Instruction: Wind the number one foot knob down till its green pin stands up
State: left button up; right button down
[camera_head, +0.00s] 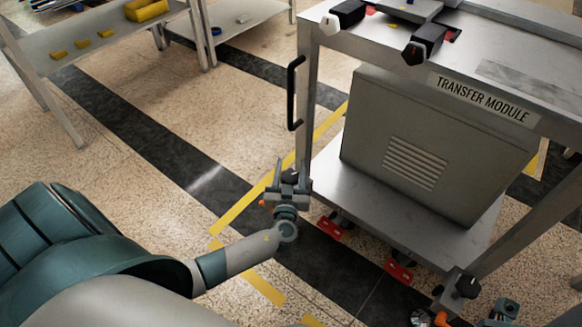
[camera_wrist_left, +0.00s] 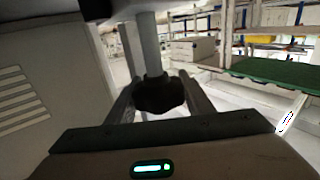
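The transfer module (camera_head: 428,210) is a grey cart. Its left front leg comes down to a dark foot knob (camera_head: 291,177) at my left gripper (camera_head: 289,183). In the left wrist view the black lobed knob (camera_wrist_left: 160,94) sits below a grey post, between the two fingers of my left gripper (camera_wrist_left: 160,108). The knob fills most of the gap; I cannot tell whether the fingers press on it. I cannot make out a number or a green pin there. A second dark knob (camera_head: 467,286) is at the front right leg.
Red pedals or tabs (camera_head: 329,229) (camera_head: 398,271) show under the cart's lower shelf. A black handle (camera_head: 294,92) is on its left side. A workbench (camera_head: 110,38) stands at back left. The speckled floor between is open, with yellow tape lines.

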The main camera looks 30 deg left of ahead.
pick_arm(q)
jog(key=c, duration=0.6)
jog(key=shift+o, duration=0.4)
